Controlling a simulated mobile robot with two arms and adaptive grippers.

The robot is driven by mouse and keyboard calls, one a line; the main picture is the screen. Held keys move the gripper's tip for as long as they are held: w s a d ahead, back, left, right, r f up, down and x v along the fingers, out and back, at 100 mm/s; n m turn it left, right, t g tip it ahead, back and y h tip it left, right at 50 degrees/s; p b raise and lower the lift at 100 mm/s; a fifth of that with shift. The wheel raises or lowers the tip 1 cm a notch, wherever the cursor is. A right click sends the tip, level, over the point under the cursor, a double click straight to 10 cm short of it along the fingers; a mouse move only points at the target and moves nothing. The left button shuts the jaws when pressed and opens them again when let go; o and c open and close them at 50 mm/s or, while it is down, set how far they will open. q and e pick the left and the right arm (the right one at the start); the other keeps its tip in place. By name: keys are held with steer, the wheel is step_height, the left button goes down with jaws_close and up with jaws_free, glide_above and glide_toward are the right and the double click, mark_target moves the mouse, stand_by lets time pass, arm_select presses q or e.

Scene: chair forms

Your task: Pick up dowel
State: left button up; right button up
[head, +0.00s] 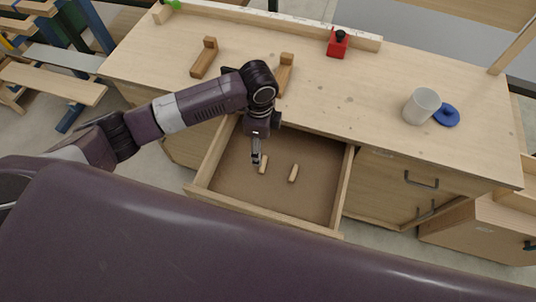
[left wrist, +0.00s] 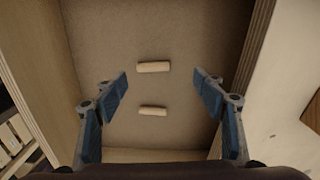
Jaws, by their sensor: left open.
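Two short pale wooden dowels lie apart on the brown floor of an open drawer (head: 228,205). In the head view one dowel (head: 263,164) is at the left, next to my left gripper, and the other dowel (head: 293,173) is to its right. In the left wrist view one dowel (left wrist: 153,67) is farther up and the other dowel (left wrist: 153,111) is lower, both between the lines of the fingers. My left gripper (head: 257,162) points down over the drawer. Its fingers (left wrist: 163,88) are spread wide and empty. My right gripper is out of view.
The drawer's wooden walls rise on both sides of the gripper. On the bench top (head: 310,110) are a grey cup (head: 421,106), a blue lid (head: 447,116), a red block (head: 337,43) and two wooden L-shaped pieces. My left arm crosses above the bench's left part.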

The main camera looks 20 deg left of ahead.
mark_target(263, 164)
arm_select(q)
steer(key=shift+s+f, duration=0.1)
steer(key=shift+f, duration=0.15)
steer(key=f, duration=0.1)
steer(key=s+f+p, duration=0.1)
steer(key=f, duration=0.1)
steer(key=shift+s+d+f, duration=0.1)
steer(key=shift+s+f, duration=0.05)
steer(key=shift+s, duration=0.05)
step_height(263, 164, down, 3)
steer(key=shift+w+d+r+p, duration=0.1)
steer(key=shift+r+p, duration=0.05)
steer(key=shift+p, duration=0.15)
steer(key=shift+f, duration=0.35)
steer(key=c, duration=0.8)
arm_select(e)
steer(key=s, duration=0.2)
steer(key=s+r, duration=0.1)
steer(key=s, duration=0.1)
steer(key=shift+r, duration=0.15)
